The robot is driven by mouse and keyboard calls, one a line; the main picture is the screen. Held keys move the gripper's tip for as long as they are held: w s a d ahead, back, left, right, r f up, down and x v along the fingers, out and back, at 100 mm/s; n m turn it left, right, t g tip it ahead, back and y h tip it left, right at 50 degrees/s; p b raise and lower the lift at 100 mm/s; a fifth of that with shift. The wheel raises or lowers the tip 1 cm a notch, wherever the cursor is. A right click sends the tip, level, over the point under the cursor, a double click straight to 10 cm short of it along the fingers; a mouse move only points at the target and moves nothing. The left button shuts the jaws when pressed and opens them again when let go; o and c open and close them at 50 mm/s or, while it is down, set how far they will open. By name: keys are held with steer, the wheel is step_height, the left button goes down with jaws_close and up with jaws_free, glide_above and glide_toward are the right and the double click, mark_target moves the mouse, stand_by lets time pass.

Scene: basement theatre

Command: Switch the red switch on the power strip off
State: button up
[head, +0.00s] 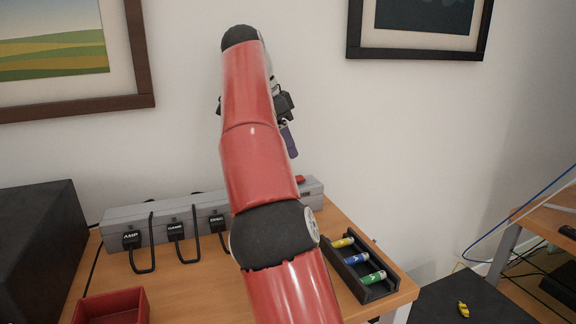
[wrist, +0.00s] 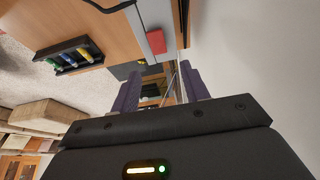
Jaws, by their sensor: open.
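The long grey power strip (head: 160,211) lies along the wall at the back of the wooden table. Its red switch (head: 299,179) is at the right end, partly hidden by my arm. In the wrist view the red switch (wrist: 156,41) shows beyond my fingertips, on the end of the strip (wrist: 154,14). I cannot tell which way the switch is tilted. My gripper (head: 290,141) is above the strip's right end, mostly hidden behind my arm. In the wrist view my gripper (wrist: 160,78) has its two purple fingers apart, with nothing held, not touching the switch.
Black plugs (head: 175,230) with looped cables stand in the strip, labelled. A black tray (head: 388,292) with three coloured batteries sits at the table's right. A red box (head: 113,307) is at the front left, beside a dark box (head: 38,245). Framed pictures hang above.

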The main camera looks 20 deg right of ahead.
mark_target(300, 177)
steer(key=shift+x, duration=3.65)
steer(key=shift+c, duration=0.3)
